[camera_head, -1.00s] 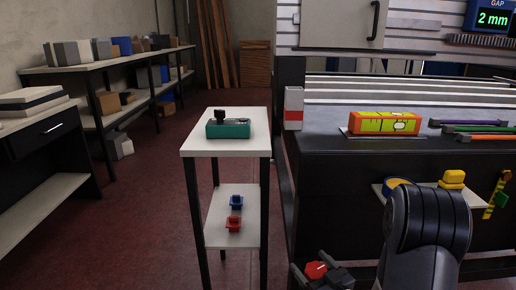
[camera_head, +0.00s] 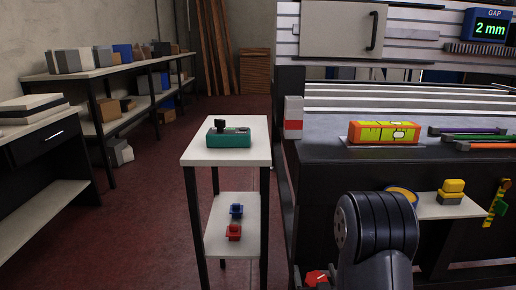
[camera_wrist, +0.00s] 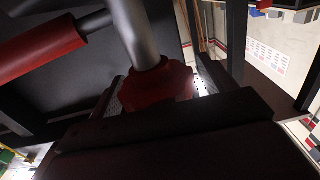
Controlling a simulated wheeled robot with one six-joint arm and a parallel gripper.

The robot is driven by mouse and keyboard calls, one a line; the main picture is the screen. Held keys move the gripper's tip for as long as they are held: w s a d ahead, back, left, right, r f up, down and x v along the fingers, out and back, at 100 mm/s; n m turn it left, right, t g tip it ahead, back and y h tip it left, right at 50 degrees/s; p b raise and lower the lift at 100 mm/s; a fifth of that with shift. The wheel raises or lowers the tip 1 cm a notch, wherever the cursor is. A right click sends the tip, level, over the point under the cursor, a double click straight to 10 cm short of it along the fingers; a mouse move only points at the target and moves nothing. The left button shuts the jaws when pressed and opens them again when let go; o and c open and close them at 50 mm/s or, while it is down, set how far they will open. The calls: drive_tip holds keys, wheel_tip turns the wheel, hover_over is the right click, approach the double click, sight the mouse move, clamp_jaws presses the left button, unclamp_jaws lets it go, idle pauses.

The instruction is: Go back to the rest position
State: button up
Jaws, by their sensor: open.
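My gripper (camera_wrist: 163,86) is open. In the wrist view its dark ribbed pads show to the left and right of a red lobed knob (camera_wrist: 160,88) on a grey shaft. I cannot tell whether the pads touch the knob. In the head view the red knob (camera_head: 316,277) shows at the bottom edge, low in front of the black machine table (camera_head: 315,190). My thick dark arm joint stands just right of it and hides most of the gripper there.
A white side table (camera_head: 195,157) bears a green box (camera_head: 229,138), with small blue and red parts on its lower shelf. An orange-yellow level (camera_head: 384,132) lies on the machine table. A small shelf (camera_head: 430,208) holds yellow blocks. Red floor (camera_head: 140,230) is open at left.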

drive_tip(key=shift+d+r+m+g+h+p, duration=0.15)
drive_tip(key=shift+m+g+h+p, duration=0.4)
drive_tip(key=shift+m+h+p, duration=1.3)
drive_tip(key=shift+d+m+g+h+p, duration=0.2)
drive_tip(key=shift+m+g+h+p, duration=0.7)
drive_tip(key=shift+h, duration=1.75)
drive_tip(key=shift+s+d+m+g+h+p, duration=0.1)
drive_tip(key=shift+m+g+h+p, duration=0.25)
drive_tip(key=shift+m+h, duration=0.45)
drive_tip(key=shift+s+d+m+g+h+p, duration=0.1)
drive_tip(key=shift+m+g+h+p, duration=0.2)
drive_tip(key=shift+m+h, duration=0.45)
drive_tip(key=shift+s+d+m+g+h, duration=0.15)
drive_tip(key=shift+m+g+h, duration=1.15)
drive_tip(key=shift+g+h, duration=0.3)
drive_tip(key=shift+p, duration=0.3)
